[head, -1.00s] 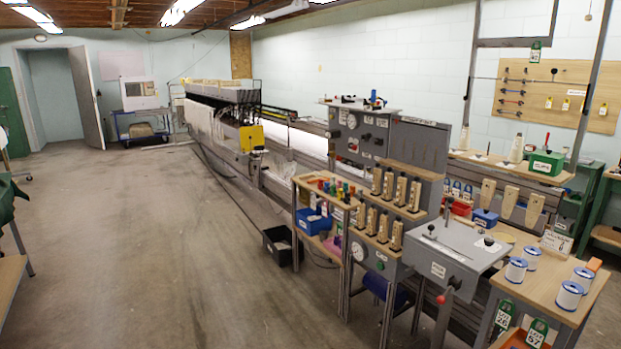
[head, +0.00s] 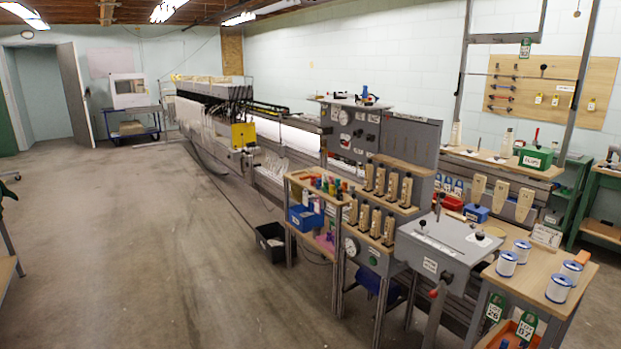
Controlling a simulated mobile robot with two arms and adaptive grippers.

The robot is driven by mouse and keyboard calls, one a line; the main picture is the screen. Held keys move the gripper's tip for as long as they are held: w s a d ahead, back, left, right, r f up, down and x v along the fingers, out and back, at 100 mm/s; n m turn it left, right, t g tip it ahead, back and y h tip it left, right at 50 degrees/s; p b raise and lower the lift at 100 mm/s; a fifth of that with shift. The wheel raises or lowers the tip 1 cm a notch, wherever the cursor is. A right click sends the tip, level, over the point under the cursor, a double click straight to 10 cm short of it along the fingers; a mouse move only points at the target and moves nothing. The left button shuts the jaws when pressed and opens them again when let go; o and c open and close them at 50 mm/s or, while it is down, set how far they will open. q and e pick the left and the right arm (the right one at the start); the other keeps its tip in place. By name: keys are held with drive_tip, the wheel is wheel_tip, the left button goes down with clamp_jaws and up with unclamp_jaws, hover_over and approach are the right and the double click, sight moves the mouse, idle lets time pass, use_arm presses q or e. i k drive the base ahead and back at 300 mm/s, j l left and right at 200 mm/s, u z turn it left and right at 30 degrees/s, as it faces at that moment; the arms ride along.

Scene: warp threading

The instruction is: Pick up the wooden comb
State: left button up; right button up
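I cannot make out a wooden comb for certain. Three pale wooden paddle-shaped pieces stand in a row below the back shelf at the right in the head view: a left one (head: 478,188), a middle one (head: 500,196) and a right one (head: 525,206). They are too small to tell whether any has teeth. Neither of my grippers is in view.
A wooden-topped table with white spools (head: 507,263) is at the lower right, beside a grey slanted box (head: 440,245). A stand with coloured bottles (head: 332,186) and a black bin (head: 270,238) are nearer the middle. The concrete floor (head: 150,250) at left is clear.

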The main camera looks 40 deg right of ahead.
sight(308, 171)
drive_tip(key=i+z, duration=0.3)
drive_tip(key=i, duration=0.55)
drive_tip(key=i+l+z, duration=0.1)
drive_tip(key=i, duration=0.9)
drive_tip(key=i+z, duration=0.1)
drive_tip(key=i, duration=0.85)
drive_tip(key=i+z, duration=0.1)
drive_tip(key=i, duration=0.9)
drive_tip(key=i+j+z, duration=0.1)
drive_tip(key=i, duration=0.85)
drive_tip(key=j, duration=0.1)
